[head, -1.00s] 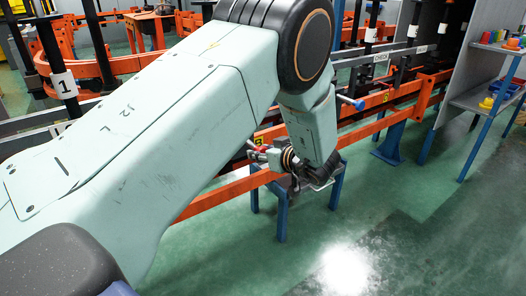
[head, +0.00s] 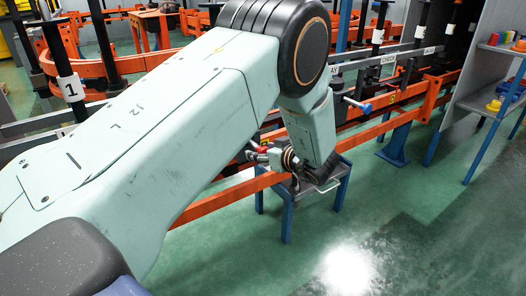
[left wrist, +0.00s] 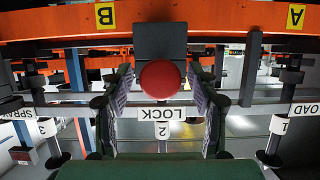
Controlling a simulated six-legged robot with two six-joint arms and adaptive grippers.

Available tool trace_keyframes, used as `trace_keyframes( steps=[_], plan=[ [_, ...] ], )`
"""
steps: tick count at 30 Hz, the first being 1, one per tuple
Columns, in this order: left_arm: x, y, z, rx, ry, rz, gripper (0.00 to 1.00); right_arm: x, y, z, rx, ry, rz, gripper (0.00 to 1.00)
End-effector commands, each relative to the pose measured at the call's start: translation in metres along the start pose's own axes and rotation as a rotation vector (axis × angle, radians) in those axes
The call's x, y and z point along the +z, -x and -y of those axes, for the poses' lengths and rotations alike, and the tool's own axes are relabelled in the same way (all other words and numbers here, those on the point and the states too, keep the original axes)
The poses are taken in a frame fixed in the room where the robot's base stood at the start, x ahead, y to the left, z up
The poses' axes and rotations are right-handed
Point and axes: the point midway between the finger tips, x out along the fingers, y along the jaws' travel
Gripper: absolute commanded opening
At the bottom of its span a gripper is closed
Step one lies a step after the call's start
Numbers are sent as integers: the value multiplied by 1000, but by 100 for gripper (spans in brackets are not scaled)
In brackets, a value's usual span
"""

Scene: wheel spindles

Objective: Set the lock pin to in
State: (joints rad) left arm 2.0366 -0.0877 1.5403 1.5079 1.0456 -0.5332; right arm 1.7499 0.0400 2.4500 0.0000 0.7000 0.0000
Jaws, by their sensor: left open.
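The lock pin shows as a round red knob (left wrist: 161,79) on a dark block under the orange rail, in the left wrist view, which is upside down. In the head view my left gripper (head: 256,153) points left at the orange rail (head: 235,191), partly hidden by my arm. How far the pin is in cannot be told. My right gripper is not in view.
A small blue-legged stand (head: 287,212) is below my left wrist. A blue-ended lever (head: 366,107) sticks out from the rail to the right. A grey shelf (head: 490,105) with coloured parts stands at far right. Green floor (head: 260,265) in front is clear.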

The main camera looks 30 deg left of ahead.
Motion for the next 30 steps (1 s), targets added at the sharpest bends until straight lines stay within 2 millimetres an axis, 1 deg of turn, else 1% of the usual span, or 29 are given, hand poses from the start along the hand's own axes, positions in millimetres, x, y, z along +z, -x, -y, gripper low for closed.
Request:
trace_keyframes(
  steps=[4,7,15,18,21,25,30],
  plan=[
    [0,0,0,0,-1,1,59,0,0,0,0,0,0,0],
    [0,7,-1,2,-1,0,59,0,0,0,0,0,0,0],
    [-1,50,-1,4,-2,-2,59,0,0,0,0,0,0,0],
    [0,62,-1,3,-2,-1,59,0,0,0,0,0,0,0],
    [0,70,-1,1,-2,-1,59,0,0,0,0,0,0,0],
    [0,74,0,-1,-2,0,59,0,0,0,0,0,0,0],
    [0,74,0,-1,-1,1,59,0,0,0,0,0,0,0]
  ],
)
